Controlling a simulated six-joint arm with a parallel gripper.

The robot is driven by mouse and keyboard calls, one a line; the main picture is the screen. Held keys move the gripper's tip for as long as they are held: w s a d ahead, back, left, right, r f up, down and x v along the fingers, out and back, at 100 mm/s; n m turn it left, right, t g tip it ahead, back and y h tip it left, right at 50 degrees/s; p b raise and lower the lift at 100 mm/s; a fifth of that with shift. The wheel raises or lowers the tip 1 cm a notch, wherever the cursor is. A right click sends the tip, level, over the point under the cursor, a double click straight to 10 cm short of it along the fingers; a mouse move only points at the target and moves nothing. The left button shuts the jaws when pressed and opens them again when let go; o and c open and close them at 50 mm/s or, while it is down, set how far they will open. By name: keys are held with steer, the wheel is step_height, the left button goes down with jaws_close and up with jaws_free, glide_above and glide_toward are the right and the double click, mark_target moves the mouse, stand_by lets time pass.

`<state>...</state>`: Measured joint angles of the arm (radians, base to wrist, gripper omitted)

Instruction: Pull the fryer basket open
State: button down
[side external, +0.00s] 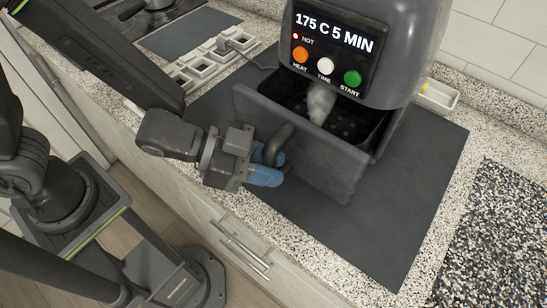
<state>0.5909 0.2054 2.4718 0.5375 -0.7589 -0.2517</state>
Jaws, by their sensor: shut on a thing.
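The dark grey air fryer (405,28) stands on a dark mat, its display reading "175 C 5 MIN" with a small light by "HOT". Its basket (305,165) is pulled part way out at the front, and the dark inside with small holes shows behind the front panel. Pale steam rises from the opening. My gripper (268,164), with blue fingertips, is in front of the panel and shut on the dark curved basket handle (283,140). The fingers hide part of the handle.
The dark mat (400,215) has free room right of the basket. A small white container (437,97) is behind right, and a speckled board (500,235) lies at right. The counter's front edge runs below my gripper.

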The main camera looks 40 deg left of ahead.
steer(key=c, duration=0.9)
jaws_free()
steer(key=shift+a+r, duration=0.1)
steer(key=shift+s+a+r, duration=0.15)
steer(key=shift+a, duration=0.1)
steer(key=r, duration=0.2)
steer(key=a+r, duration=0.1)
steer(key=r, duration=0.2)
steer(key=s+r, duration=0.1)
steer(key=r, duration=0.1)
steer(key=shift+s+a+r, duration=0.1)
steer(key=shift+a+r, duration=0.2)
steer(key=shift+r, duration=0.05)
